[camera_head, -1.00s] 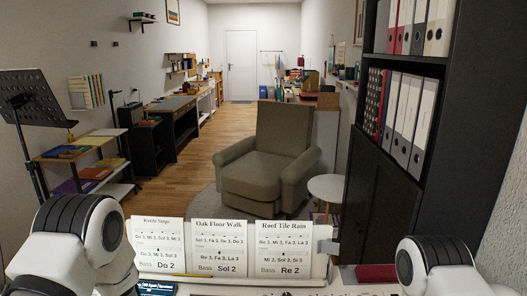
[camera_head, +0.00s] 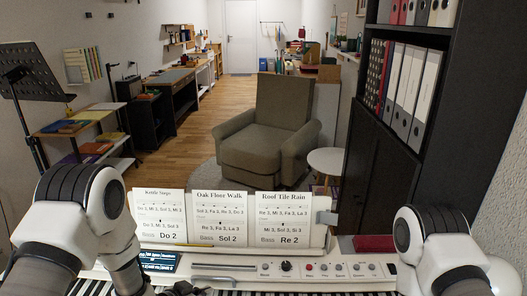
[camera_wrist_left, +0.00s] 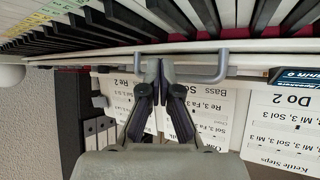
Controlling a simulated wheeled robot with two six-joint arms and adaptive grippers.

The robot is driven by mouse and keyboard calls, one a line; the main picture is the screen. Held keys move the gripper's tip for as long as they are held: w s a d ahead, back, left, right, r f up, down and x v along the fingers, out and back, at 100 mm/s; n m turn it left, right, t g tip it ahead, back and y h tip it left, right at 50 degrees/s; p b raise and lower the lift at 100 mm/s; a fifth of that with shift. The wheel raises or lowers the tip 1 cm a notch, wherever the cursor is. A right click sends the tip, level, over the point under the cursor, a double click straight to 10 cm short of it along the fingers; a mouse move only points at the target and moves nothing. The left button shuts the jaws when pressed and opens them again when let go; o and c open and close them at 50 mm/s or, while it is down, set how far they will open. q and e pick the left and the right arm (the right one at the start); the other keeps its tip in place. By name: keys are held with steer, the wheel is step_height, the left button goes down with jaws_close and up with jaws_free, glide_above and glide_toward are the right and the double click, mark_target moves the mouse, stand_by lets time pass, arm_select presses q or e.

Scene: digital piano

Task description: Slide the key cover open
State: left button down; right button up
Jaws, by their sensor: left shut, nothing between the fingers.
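The digital piano's control panel (camera_head: 330,268) spans the bottom of the head view, with black and white keys (camera_head: 250,292) along the lower edge. In the left wrist view, the keys (camera_wrist_left: 240,15) are bare beside a long pale edge (camera_wrist_left: 270,46), apparently the key cover's front edge. A grey bar handle (camera_wrist_left: 205,47) runs along it. My left gripper (camera_wrist_left: 152,66) is shut and empty, its fingertips at the middle of this handle; I cannot tell whether they touch it. In the head view the left gripper (camera_head: 183,288) is partly cut off. My right gripper is out of view.
Song cards (camera_head: 219,218) stand on the piano's music rest. A small screen (camera_head: 158,261) and knobs sit on the panel. A red book (camera_head: 374,243) lies at the right end. An armchair (camera_head: 265,135) and a black shelf (camera_head: 385,150) stand behind the piano.

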arm_select(q)
steer(key=shift+s, duration=0.1)
steer(key=shift+s+p, duration=0.3)
steer(key=shift+s, duration=2.1)
